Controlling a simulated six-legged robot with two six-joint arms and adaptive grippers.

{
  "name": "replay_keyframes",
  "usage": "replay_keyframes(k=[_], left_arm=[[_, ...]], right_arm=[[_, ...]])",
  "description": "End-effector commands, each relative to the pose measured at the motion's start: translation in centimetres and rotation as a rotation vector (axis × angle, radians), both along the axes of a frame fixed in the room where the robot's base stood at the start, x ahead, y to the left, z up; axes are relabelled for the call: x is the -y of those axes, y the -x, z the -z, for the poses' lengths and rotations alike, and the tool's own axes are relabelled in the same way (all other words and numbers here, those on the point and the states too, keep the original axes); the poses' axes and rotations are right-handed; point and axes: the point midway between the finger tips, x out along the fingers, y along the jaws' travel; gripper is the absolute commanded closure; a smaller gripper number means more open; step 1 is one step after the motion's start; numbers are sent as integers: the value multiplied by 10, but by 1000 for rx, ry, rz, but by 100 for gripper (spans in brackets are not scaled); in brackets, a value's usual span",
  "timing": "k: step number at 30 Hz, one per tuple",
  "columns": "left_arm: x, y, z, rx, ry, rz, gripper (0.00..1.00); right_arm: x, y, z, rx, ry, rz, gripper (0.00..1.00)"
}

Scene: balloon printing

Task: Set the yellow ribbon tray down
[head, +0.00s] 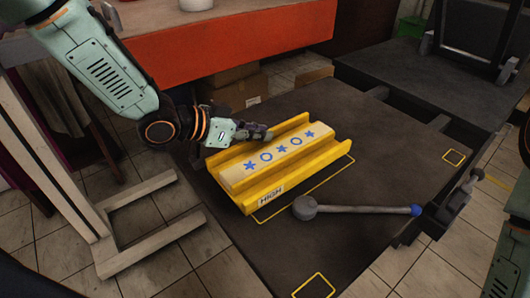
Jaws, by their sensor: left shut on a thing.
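The yellow ribbon tray (331,155) is a long open trough with raised side walls and a "HIGH" label on its near end. It holds a pale yellow strip (294,147) printed with blue stars and rings. My left gripper (257,133) is shut on the tray's far-left wall. The tray is over the dark platform, partly covering a yellow outlined rectangle (303,191) whose right and near edges show. I cannot tell whether the tray touches the platform. Links of my right arm show at the right edge; its gripper is out of view.
A grey lever with a round head (305,208) and blue tip (416,210) lies just right of the tray's near end. The dark platform (360,240) is clear nearer the front. A red-orange counter (230,43) and cardboard boxes (236,92) stand behind.

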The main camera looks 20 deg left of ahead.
Motion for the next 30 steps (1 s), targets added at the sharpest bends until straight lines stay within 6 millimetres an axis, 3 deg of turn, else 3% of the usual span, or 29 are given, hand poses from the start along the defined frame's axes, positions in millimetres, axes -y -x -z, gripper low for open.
replay_keyframes(k=[5, 11, 17, 18, 24, 26, 30], left_arm=[[1, 0, 12, 2, 0, 2, 100], [2, -1, 40, 0, -1, 1, 100], [3, -3, 40, 4, 0, 1, 100], [3, -3, 41, 3, -1, 1, 86], [3, -3, 41, 2, -2, 2, 69], [3, -3, 41, 2, -2, 2, 64], [3, -2, 41, 1, -1, 2, 64]], right_arm=[[0, 0, 5, 1, 0, -1, 60], [0, 0, 17, 0, 0, 0, 60], [0, 0, 16, 1, 0, 0, 60], [0, 0, 16, 1, 0, 0, 60], [0, 0, 16, 1, 0, 0, 60], [0, 0, 16, 1, 0, 0, 60], [0, 0, 16, 1, 0, 0, 60]])
